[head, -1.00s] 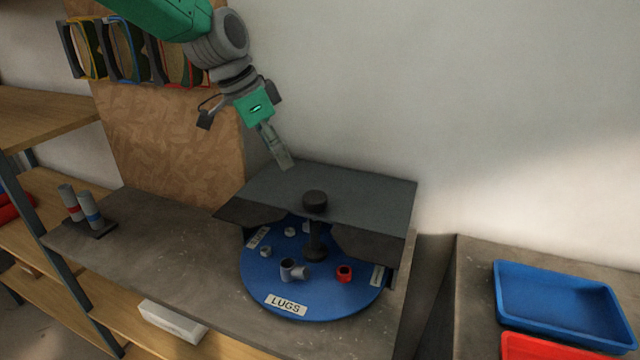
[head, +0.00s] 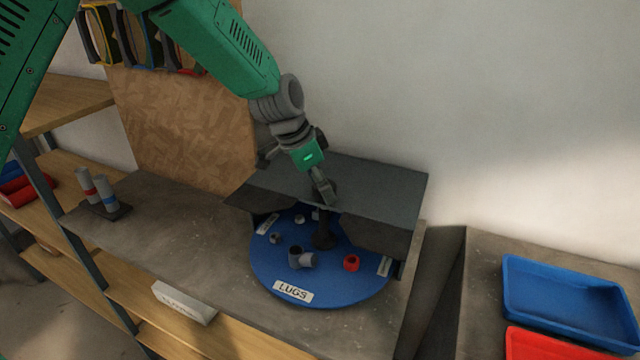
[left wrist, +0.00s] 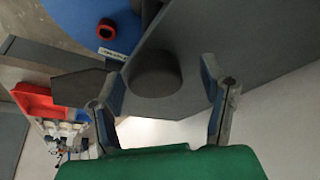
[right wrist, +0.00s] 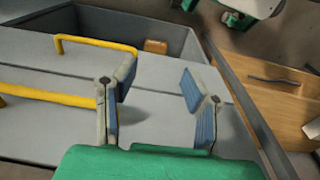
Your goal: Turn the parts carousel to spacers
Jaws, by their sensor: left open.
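The parts carousel (head: 330,285) is a round blue turntable on the bench, with its front label LUGS (head: 292,291) facing me. Other labels at its sides are too small to read. A dark cover (head: 380,190) hides its back part. A dark post (head: 323,235) rises at its middle; its round black knob (left wrist: 155,70) shows in the left wrist view. My left gripper (head: 328,198) is over the knob, hiding it in the head view. Its fingers (left wrist: 162,80) are open, one on each side of the knob. My right gripper (right wrist: 157,82) is open and empty, away from the carousel.
Grey fittings (head: 302,258) and a red ring (head: 351,263) lie on the turntable. A blue tray (head: 565,300) and a red tray (head: 545,345) are at the right. Two grey cylinders (head: 107,193) stand at the left. Yellow handles (right wrist: 95,42) are near my right gripper.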

